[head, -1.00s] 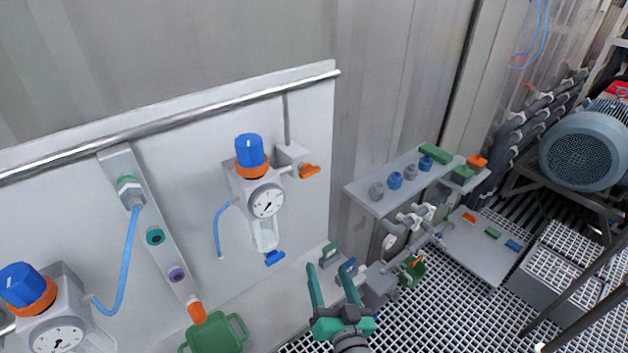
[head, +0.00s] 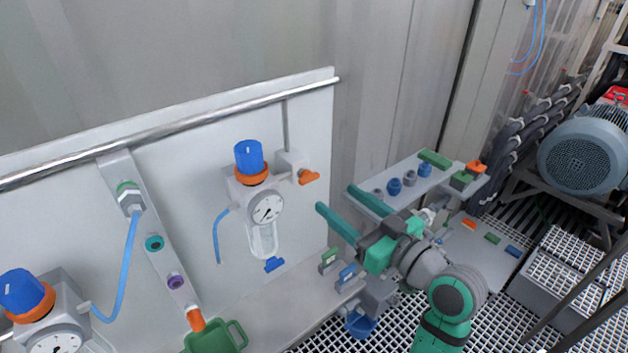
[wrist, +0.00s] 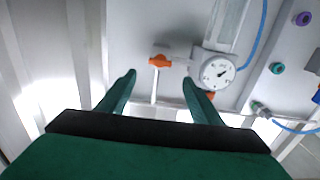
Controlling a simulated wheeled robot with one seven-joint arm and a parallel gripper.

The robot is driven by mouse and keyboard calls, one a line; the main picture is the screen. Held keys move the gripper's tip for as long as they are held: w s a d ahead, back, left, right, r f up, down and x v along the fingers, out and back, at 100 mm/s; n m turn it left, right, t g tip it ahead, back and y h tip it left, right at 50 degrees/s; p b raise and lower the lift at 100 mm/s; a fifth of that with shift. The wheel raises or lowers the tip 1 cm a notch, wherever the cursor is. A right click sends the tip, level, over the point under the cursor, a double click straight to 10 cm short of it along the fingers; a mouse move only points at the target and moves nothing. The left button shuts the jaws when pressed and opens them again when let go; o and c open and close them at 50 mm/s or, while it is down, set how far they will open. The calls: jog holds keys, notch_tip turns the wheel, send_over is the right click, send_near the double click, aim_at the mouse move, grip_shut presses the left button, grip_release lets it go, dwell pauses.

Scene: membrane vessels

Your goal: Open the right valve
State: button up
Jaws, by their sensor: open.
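The right valve has an orange handle (head: 308,177) on the right end of the pipe beside the right regulator. That regulator has a blue knob (head: 248,154), an orange ring and a round gauge (head: 267,208). My gripper (head: 335,198) is open and empty, to the right of and below the orange handle, with its green fingers pointing at the panel. In the wrist view the orange handle (wrist: 160,61) lies beyond my gripper (wrist: 158,78), between the two fingers and apart from them. The gauge (wrist: 217,72) shows beyond the other finger.
A grey shelf (head: 408,178) with several small fittings is on the right, close to my gripper. A green container (head: 214,338) stands below the panel. A metal rail (head: 170,124) runs along the panel's top. A motor (head: 588,150) is at the far right.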

aim_at(311, 179)
jog(key=x, duration=0.8)
jog(key=shift+w+a, duration=0.1)
jog(key=shift+a, duration=0.15)
jog(key=shift+w+a, duration=0.2)
jog(key=shift+w, duration=0.3)
jog(key=shift+a, duration=0.1)
jog(key=c, duration=1.1)
